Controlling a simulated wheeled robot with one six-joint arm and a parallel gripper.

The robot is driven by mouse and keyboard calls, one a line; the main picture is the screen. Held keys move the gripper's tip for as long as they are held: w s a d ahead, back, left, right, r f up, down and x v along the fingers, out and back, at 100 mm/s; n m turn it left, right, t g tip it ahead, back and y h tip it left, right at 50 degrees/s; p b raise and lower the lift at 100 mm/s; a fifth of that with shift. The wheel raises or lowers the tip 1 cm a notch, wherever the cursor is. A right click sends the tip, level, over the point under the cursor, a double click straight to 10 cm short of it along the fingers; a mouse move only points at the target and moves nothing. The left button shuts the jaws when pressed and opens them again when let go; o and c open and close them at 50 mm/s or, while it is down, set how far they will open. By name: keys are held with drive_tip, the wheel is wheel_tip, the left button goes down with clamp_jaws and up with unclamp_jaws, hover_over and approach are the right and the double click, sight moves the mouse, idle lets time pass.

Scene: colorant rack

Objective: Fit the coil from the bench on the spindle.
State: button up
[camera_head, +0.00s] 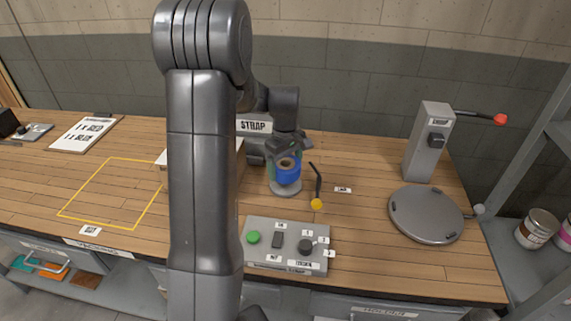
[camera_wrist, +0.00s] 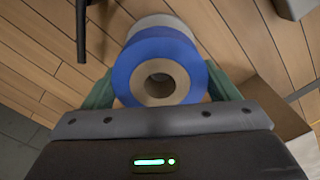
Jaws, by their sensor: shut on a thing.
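The coil is a blue ring with a brown cardboard core (camera_head: 287,175); it also shows in the wrist view (camera_wrist: 131,64). My gripper (camera_head: 286,158) is shut on the coil, with a green finger on either side of it in the wrist view (camera_wrist: 165,88). A round grey base (camera_head: 284,190), seemingly the spindle's, shows directly below the coil; a pale rounded part of it shows beyond the coil in the wrist view (camera_wrist: 162,22). I cannot tell whether the coil rests on the base or hangs just above it. The spindle's post is hidden.
A black lever with a yellow knob (camera_head: 317,190) stands close to the right of the coil. A control panel (camera_head: 262,257) lies in front. A round grey plate (camera_head: 426,216) and a clamp post (camera_head: 425,150) are farther right. A yellow-outlined area (camera_head: 110,195) at left is clear.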

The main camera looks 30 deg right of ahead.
drive_tip(key=shift+f+b, duration=1.25)
drive_tip(key=shift+f, duration=0.8)
drive_tip(key=o, duration=1)
wheel_tip(320, 180, up, 14)
drive_tip(key=shift+f, duration=0.1)
wheel_tip(320, 180, down, 14)
drive_tip(key=shift+r, duration=0.1)
drive_tip(key=shift+r+p, duration=0.3)
drive_tip(key=shift+r, duration=0.15)
drive_tip(key=shift+r, duration=0.1)
